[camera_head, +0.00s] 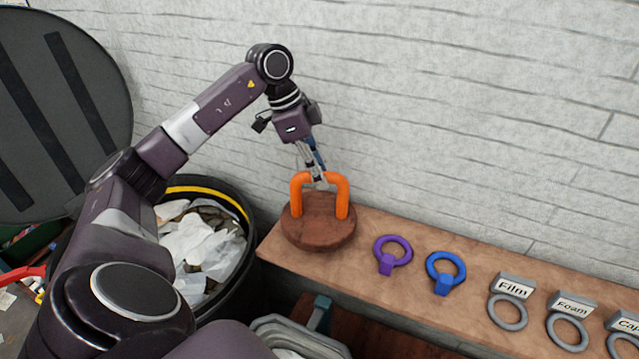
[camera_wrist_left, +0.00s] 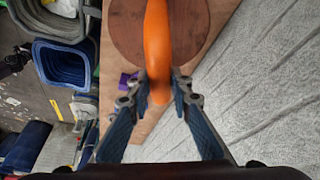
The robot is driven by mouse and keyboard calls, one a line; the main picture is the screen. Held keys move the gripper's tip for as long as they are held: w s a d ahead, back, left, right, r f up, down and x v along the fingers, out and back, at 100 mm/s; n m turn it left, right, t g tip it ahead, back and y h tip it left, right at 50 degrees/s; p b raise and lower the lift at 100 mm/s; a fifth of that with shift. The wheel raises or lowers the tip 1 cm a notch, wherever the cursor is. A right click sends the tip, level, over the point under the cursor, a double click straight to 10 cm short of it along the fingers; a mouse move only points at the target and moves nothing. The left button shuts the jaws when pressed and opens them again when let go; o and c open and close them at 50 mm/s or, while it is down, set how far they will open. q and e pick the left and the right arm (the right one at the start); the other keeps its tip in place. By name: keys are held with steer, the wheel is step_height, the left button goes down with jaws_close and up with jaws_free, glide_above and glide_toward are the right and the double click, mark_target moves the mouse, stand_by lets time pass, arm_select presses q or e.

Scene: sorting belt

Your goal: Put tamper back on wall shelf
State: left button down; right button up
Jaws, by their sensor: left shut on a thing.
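The tamper is a round brown wooden disc (camera_head: 318,232) with an orange U-shaped handle (camera_head: 343,198). It stands at the left end of the wooden wall shelf (camera_head: 380,272), handle upward, and appears to rest on the board. My left gripper (camera_head: 319,183) comes down from above and is shut on the top bar of the orange handle. In the left wrist view the handle (camera_wrist_left: 157,50) lies between the two fingers (camera_wrist_left: 160,88), with the disc (camera_wrist_left: 125,30) beyond it. Whether the disc's underside fully touches the shelf is hidden. My right gripper is not in view.
A purple ring (camera_head: 394,252) and a blue ring (camera_head: 445,271) lie on the shelf to the right of the tamper. Grey labelled rings (camera_head: 508,312) follow farther right. A black bin (camera_head: 245,225) full of waste stands left of the shelf. A white brick wall (camera_head: 450,110) rises behind.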

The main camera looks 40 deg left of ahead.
arm_select(q)
step_height(320, 180, down, 2)
steer(key=shift+f+p, duration=0.2)
steer(key=shift+p, duration=0.1)
steer(key=shift+f, duration=0.4)
steer(key=c, duration=1.7)
jaws_free()
steer(key=shift+s+f, duration=0.1)
steer(key=shift+c, duration=0.2)
